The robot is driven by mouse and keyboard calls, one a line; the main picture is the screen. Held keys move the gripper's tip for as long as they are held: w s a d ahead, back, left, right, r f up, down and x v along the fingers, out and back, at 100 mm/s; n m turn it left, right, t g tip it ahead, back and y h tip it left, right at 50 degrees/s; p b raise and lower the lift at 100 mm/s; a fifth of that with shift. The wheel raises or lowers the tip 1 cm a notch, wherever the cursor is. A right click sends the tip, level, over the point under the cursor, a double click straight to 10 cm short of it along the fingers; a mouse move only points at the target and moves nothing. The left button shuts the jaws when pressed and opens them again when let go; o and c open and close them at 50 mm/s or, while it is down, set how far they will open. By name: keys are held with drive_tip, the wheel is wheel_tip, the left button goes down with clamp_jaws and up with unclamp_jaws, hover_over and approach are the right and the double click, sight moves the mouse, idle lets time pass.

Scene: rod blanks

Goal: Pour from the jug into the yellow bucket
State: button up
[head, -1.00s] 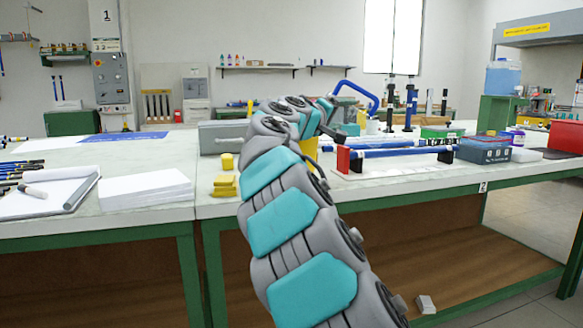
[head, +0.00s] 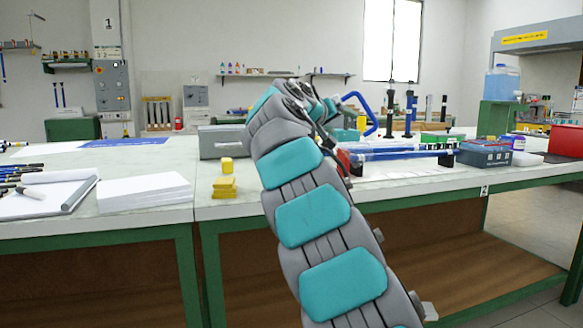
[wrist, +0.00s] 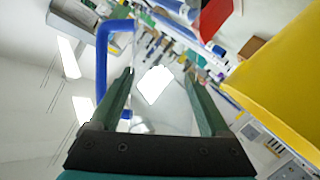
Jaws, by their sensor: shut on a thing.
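The jug's blue handle (head: 362,112) shows above the bench in the head view, tilted, just right of the end of my arm. It also shows as a bent blue bar at the left in the wrist view (wrist: 101,70), beside my left finger. My gripper (wrist: 158,76) has two dark green fingers, shut on the jug. The jug's body and contents cannot be made out clearly. A large yellow surface, apparently the yellow bucket (wrist: 280,72), fills the right of the wrist view, apart from the fingers.
Yellow blocks (head: 225,188) and a stack of white paper (head: 144,192) lie left of my arm. A long blue rod (head: 400,154) lies on supports at the right. A dark blue box (head: 484,154) and a red bin (head: 566,140) stand beyond it.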

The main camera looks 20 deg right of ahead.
drive_tip(key=shift+w+a+f+m+y, duration=0.2)
drive_tip(key=shift+m+y, duration=0.2)
drive_tip(key=shift+a+m+y, duration=0.2)
drive_tip(key=shift+m+y, duration=0.2)
drive_tip(key=shift+m, duration=0.3)
drive_tip(key=shift+b, duration=0.3)
drive_tip(key=shift+w+a+f+m+y+b, duration=0.35)
drive_tip(key=shift+a+f+m+y, duration=0.05)
drive_tip(key=shift+f+m, duration=0.15)
drive_tip(key=shift+a+m+y, duration=0.2)
drive_tip(key=shift+m+y, duration=0.1)
drive_tip(key=shift+m, duration=0.05)
